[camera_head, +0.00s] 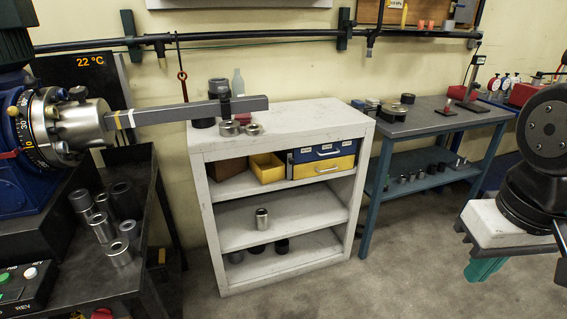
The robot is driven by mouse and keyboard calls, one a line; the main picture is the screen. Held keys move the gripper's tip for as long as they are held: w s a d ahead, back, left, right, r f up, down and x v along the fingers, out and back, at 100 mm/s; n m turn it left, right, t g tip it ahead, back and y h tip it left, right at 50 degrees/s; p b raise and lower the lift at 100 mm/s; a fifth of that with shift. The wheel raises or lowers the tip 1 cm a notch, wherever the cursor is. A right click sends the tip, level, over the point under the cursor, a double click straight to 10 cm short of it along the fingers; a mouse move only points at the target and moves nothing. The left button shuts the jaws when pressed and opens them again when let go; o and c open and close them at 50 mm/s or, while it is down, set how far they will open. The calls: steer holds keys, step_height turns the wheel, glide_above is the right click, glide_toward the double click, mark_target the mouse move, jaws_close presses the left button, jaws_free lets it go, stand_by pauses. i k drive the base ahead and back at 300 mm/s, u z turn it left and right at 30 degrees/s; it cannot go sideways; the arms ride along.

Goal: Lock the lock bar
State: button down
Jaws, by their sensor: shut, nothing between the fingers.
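A long grey bar (200,110) sticks out to the right from a round metal chuck (78,122) on the blue machine at the left edge. It is close to level and has pale and yellow bands near the chuck. It is the only large bar on the machine, but I cannot tell from its look whether it is locked. Part of my own dark arm shows at the right edge, well away from the bar.
A pale shelf unit (292,138) stands in the middle, with yellow and blue bins. A black cart (139,268) with metal sockets (120,252) is below the machine. A blue-grey bench (425,122) with small tools is at right. Grey floor (390,270) is open in front.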

mark_target(289, 161)
steer(key=z, duration=0.2)
steer(key=i, duration=1.25)
steer(key=u, duration=0.8)
